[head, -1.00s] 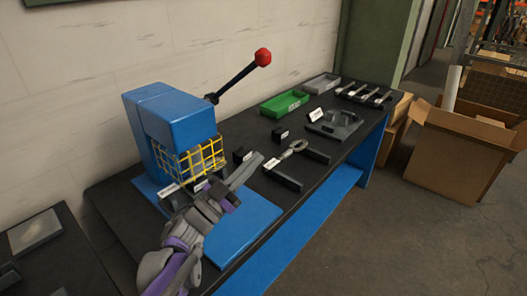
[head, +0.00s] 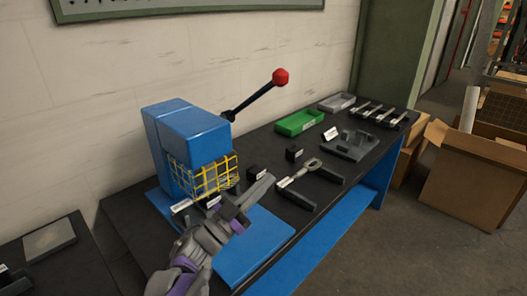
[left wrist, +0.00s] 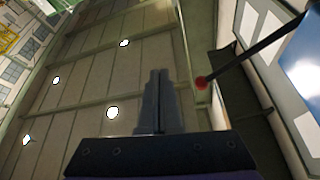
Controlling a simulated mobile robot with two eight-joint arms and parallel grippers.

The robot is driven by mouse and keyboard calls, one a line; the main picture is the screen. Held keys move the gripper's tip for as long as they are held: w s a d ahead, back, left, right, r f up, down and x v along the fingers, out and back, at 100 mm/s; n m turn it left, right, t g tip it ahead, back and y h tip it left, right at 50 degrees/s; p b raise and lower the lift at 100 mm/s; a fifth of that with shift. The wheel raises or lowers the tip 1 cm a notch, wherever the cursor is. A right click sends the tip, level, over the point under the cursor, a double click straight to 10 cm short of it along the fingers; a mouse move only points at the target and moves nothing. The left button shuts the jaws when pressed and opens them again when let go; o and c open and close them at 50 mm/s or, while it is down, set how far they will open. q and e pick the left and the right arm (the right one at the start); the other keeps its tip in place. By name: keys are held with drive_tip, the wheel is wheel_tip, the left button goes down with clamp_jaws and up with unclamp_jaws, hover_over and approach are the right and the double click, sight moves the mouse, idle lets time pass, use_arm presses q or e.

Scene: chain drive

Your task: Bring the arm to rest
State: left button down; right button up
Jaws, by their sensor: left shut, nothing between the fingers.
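My left gripper (head: 262,185) is in front of the blue press (head: 190,130), over the press's blue base plate (head: 250,240). Its fingers are shut with nothing between them. In the left wrist view the closed fingers (left wrist: 160,78) point up toward the ceiling. My left arm comes in from the bottom of the head view and hides part of the base plate. My right gripper is in neither view.
The press has a yellow guard cage (head: 205,175) and a lever with a red knob (head: 280,77). The black bench carries a forked part (head: 312,165), a green tray (head: 299,122), a grey tray (head: 337,103) and a dark fixture (head: 352,146). Cardboard boxes (head: 470,180) stand beyond.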

use_arm(q)
drive_tip(key=s+a+f+n+t+y+p, duration=0.1)
drive_tip(key=s+a+f+n+y+p, duration=0.15)
drive_tip(key=a+n+y, duration=0.45)
drive_tip(key=s+a+f+n+t+y+p, duration=0.1)
drive_tip(key=a+f+n+y, duration=0.3)
drive_tip(key=a+y, duration=0.55)
drive_tip(key=s+f+n+g+p, duration=0.1)
drive_tip(key=s+f+g, duration=0.4)
drive_tip(key=s, duration=0.6)
drive_tip(key=s+a+f+g+y+p, duration=0.1)
drive_tip(key=s+f+g, duration=0.5)
drive_tip(key=s+f, duration=0.3)
drive_tip(key=shift+s+f+n+p, duration=0.2)
drive_tip(key=shift+s+n+p, duration=0.2)
drive_tip(key=shift+s, duration=0.85)
drive_tip(key=shift+w+a, duration=0.1)
